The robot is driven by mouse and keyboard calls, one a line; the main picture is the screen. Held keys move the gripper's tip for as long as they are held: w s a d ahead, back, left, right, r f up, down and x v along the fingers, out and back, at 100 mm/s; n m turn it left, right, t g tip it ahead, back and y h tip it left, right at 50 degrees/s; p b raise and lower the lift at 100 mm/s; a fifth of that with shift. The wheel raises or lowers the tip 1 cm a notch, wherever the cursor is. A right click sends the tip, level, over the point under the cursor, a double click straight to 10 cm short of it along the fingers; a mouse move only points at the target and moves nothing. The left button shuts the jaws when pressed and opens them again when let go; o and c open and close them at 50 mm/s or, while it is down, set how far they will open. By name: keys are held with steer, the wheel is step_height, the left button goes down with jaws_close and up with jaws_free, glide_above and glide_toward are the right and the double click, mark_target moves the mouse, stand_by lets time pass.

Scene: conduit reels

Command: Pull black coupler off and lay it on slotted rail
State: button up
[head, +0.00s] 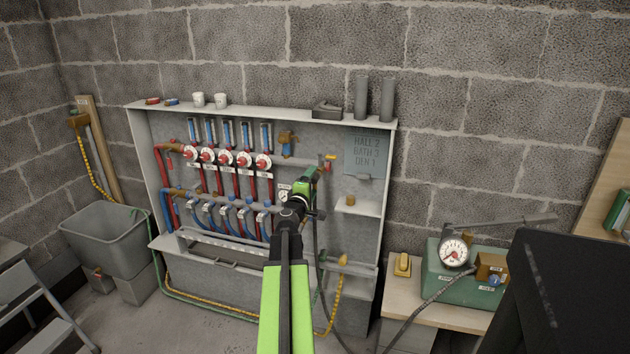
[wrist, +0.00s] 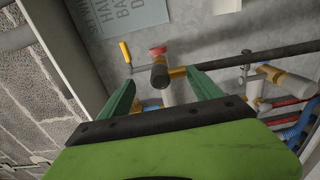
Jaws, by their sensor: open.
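My gripper (head: 314,174) is in front of the right end of the manifold in the head view. In the wrist view its two green fingers (wrist: 161,84) are spread apart. A dark, short cylinder (wrist: 159,75), which looks like the black coupler, shows between and just beyond the fingertips, next to brass fittings. I cannot tell whether a finger touches it. In the head view my gripper and arm hide it. A long pale rail (head: 222,252), apparently the slotted rail, runs along the lower front of the cabinet, left of my arm; its slots are hard to make out.
The grey cabinet holds red and blue pipes with several red-centred dials (head: 227,158). A yellow-handled valve (wrist: 125,52) is close to the left finger. A dark pipe (wrist: 270,53) runs off right. A green box with a gauge (head: 454,252) stands on a bench at right; a grey tub (head: 105,245) stands left.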

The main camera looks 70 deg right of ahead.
mark_target(313, 183)
steer(key=shift+d, duration=1.35)
steer(key=shift+f, duration=0.25)
steer(key=shift+c, duration=0.4)
steer(key=shift+w+d, duration=0.15)
jaws_close()
steer(key=shift+c, duration=0.6)
jaws_free()
steer(key=shift+r, duration=0.15)
steer(key=shift+o, duration=1.1)
steer(key=shift+r, duration=0.1)
